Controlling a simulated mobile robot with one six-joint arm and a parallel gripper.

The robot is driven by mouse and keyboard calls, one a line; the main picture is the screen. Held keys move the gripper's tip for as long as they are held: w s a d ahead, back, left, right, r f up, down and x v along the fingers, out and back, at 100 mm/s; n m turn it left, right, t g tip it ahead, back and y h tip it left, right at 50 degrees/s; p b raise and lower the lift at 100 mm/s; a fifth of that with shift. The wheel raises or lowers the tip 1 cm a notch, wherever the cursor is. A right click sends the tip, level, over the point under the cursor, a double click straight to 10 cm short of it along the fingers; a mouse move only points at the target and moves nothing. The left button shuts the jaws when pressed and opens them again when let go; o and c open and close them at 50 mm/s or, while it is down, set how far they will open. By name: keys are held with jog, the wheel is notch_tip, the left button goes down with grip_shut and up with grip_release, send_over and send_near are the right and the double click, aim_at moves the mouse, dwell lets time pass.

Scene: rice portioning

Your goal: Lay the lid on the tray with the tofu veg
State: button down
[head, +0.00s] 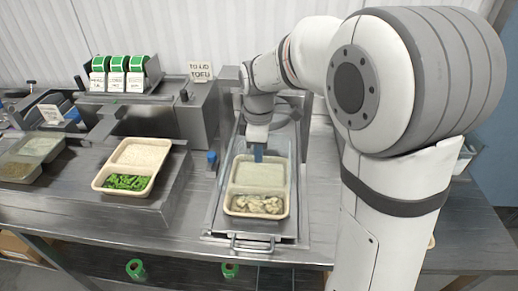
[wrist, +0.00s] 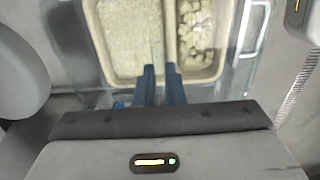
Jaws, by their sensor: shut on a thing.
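A beige two-part tray (head: 230,204) sits in the metal station in front of me, with pale rice in the far part and chunky pale tofu veg in the near part. The tray (wrist: 165,40) also fills the top of the wrist view. My gripper (head: 258,154) points down over the tray's far end; its blue fingers (wrist: 163,82) are closed together on a clear lid (wrist: 252,45). The lid's see-through edges extend past the tray at the right in the wrist view. Whether the lid touches the tray rim cannot be told.
Another beige tray (head: 156,172) with rice and green beans stands at the left on a metal block. A TO LID TOFU sign (head: 200,71) and a rack of green-topped labels (head: 117,75) stand behind. A blue-capped item (head: 211,158) is left of the station. A metal handle (head: 252,243) is at its front.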

jog(key=shift+d+f, duration=0.1)
jog(key=shift+f+b, duration=2.5)
jog(key=shift+f, duration=0.8)
jog(key=shift+s+f+b, duration=0.1)
jog(key=shift+f+b, duration=0.2)
jog(key=shift+f, duration=0.25)
jog(key=c, duration=0.9)
grip_release()
jog(key=shift+c, duration=0.2)
jog(key=shift+r, duration=0.1)
jog(key=shift+r+p, duration=3)
jog(key=shift+r, duration=0.95)
